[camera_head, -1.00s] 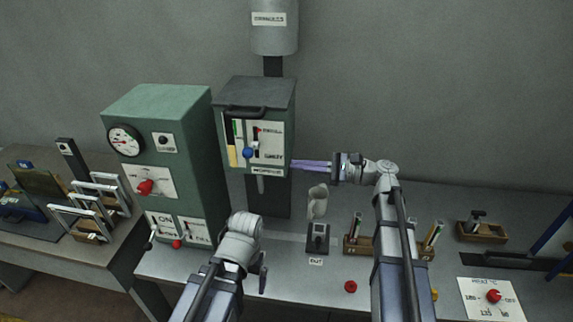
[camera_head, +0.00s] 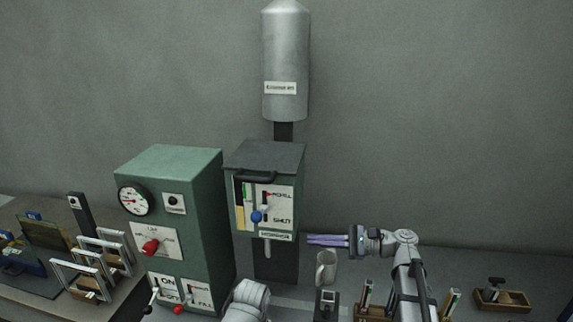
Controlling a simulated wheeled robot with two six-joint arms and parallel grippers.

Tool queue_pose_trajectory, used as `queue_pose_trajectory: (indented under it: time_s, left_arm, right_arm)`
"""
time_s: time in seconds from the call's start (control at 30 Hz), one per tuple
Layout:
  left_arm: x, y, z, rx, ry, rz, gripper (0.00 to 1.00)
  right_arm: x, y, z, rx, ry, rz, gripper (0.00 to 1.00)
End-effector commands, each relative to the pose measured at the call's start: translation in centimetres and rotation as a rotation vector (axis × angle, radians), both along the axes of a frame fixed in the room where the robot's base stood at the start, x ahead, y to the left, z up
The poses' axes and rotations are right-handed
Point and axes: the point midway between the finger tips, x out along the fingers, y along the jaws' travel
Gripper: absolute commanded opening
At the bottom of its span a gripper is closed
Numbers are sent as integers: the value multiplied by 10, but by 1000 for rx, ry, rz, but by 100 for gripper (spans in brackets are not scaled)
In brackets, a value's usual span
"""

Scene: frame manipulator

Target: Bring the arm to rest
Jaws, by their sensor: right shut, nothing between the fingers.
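My right gripper (camera_head: 310,240) is shut and empty. Its purple-grey fingers point left, just off the lower right edge of the dark green box (camera_head: 265,158). My right arm (camera_head: 410,285) comes up from the bottom right. Only a pale grey link of my left arm (camera_head: 250,296) shows at the bottom middle; the left gripper's fingers are outside the picture.
The box has a blue knob (camera_head: 257,217) and hangs below a grey cylinder (camera_head: 286,62). A green cabinet (camera_head: 187,165) with a red lever stands left. A pale mug-like piece (camera_head: 326,268) is below my right fingers. Wooden holders (camera_head: 504,302) stand right.

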Motion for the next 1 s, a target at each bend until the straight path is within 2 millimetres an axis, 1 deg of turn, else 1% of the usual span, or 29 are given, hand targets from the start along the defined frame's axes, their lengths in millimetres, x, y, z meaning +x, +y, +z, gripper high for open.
queue_pose_trajectory:
  time_s: [0.03, 0.07, 0.1, 0.17, 0.2, 0.23, 0.27, 0.3, 0.37, 0.4, 0.5, 0.6, 0.7, 0.83, 1.0]
  left_arm:
    - [0, 0, -9, 0, 0, -1, 100]
    - [0, 0, -13, 0, 0, -1, 100]
    - [0, 0, -18, 0, 0, -1, 100]
    - [0, 0, -27, 1, 0, -2, 100]
    - [0, 0, -33, 1, 0, -3, 100]
    - [0, 0, -38, 1, 0, -4, 100]
    - [0, 0, -42, 1, 0, -4, 100]
    - [0, 0, -47, 1, 0, -5, 100]
    - [0, 0, -56, 1, 0, -6, 100]
    - [0, 0, -61, 1, 0, -7, 100]
    - [0, 0, -74, 2, 0, -8, 100]
    - [0, 0, -84, 2, 0, -10, 100]
    - [0, 0, -92, 2, 1, -11, 100]
    - [0, 0, -97, 3, 0, -12, 100]
    - [0, 0, -98, 3, 0, -12, 100]
  right_arm:
    - [-10, 19, -22, -67, -20, 34, 0]
    - [-16, 30, -36, -117, -37, 57, 0]
    - [-25, 45, -57, -195, -66, 95, 0]
    - [-42, 68, -93, -327, -123, 170, 0]
    - [-55, 81, -117, -421, -166, 229, 0]
    - [-65, 89, -134, -489, -201, 275, 0]
    - [-75, 95, -151, -557, -236, 324, 0]
    - [-88, 102, -173, -645, -286, 394, 0]
    - [-107, 108, -203, -772, -364, 506, 0]
    - [-119, 110, -221, -853, -417, 585, 0]
    - [-145, 106, -259, -1041, -550, 792, 0]
    - [-163, 95, -284, -1194, -668, 990, 0]
    - [-173, 84, -298, -1307, -760, 1157, 0]
    - [-179, 74, -304, -1396, -834, 1304, 0]
    - [-179, 68, -304, -1439, -865, 1376, 0]
